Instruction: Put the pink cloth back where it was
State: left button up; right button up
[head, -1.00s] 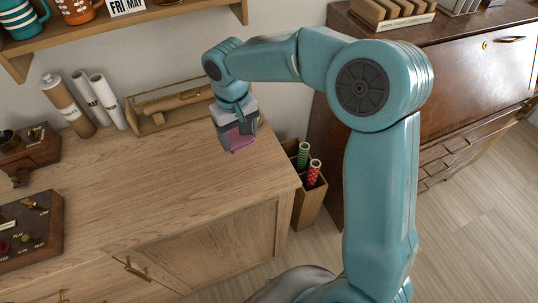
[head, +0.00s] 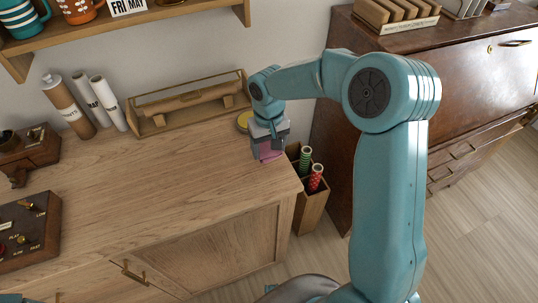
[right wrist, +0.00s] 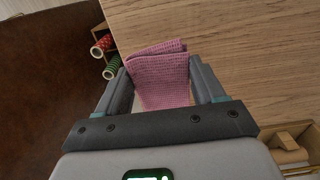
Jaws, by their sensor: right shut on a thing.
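The pink cloth (head: 270,156) is a small folded piece with a waffle weave. It hangs from my right gripper (head: 268,146) over the right end of the wooden cabinet top (head: 180,185), near the edge. In the right wrist view the cloth (right wrist: 160,75) fills the space between the two fingers of the right gripper (right wrist: 163,85), which is shut on it. I cannot tell whether the cloth's lower edge touches the wood. My left gripper is not in view.
Paper rolls (head: 88,104) stand at the back left. A bin with red and green rolls (head: 309,205) stands beside the cabinet's right end. The middle top is clear.

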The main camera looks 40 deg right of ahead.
aim_at(269, 149)
notch_tip(269, 149, down, 4)
jog(key=shift+f, duration=0.15)
jog(key=shift+s, duration=0.1)
jog(key=shift+f, duration=0.15)
jog(key=o, duration=1.1)
notch_tip(269, 149, up, 13)
jog(key=shift+f, duration=0.2)
